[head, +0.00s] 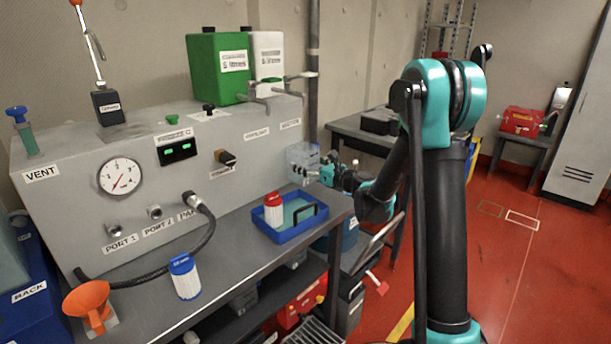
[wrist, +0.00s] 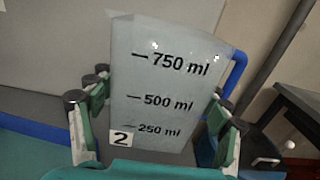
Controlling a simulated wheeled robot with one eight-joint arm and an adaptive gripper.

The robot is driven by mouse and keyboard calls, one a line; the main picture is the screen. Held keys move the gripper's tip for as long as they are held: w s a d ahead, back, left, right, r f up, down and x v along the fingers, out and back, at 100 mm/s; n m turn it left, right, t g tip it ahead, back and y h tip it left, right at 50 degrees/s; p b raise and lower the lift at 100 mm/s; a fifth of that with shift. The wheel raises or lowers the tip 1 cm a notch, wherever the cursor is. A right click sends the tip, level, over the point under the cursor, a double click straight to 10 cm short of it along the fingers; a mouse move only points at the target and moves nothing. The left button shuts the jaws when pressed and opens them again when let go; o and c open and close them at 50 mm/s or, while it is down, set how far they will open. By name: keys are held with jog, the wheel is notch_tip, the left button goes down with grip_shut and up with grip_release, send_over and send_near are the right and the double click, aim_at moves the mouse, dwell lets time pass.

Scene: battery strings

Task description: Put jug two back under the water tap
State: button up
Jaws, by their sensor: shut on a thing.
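Jug two (wrist: 165,85) is a clear, pale jug with 250, 500 and 750 ml marks and a "2" label, and it fills the middle of the wrist view. My gripper (wrist: 160,118) is shut on it, with fingers on both sides. In the head view the jug (head: 300,156) is held in my gripper (head: 320,172) by the right end of the grey panel, beyond the blue tray. It looks roughly upright, slightly tilted in the wrist view. Metal pipework with levers (head: 285,84) sits above it on the panel top; I cannot tell whether this is the water tap.
A blue tray (head: 289,237) with a red-capped bottle (head: 273,210) stands on the bench near the jug. A blue-capped bottle (head: 185,277) and orange funnel (head: 88,302) stand further left. Green (head: 217,68) and white cans stand on the panel. A vertical pipe (head: 313,70) rises behind.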

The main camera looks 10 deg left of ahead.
jog(key=shift+f, duration=2.05)
jog(key=shift+f, duration=0.15)
jog(key=o, duration=1.5)
jog(key=shift+o, duration=0.2)
jog(key=shift+s+d, duration=0.15)
jog(key=shift+d, duration=0.1)
jog(key=v, duration=1.1)
jog(key=shift+s+d, duration=0.15)
jog(key=shift+s, duration=0.05)
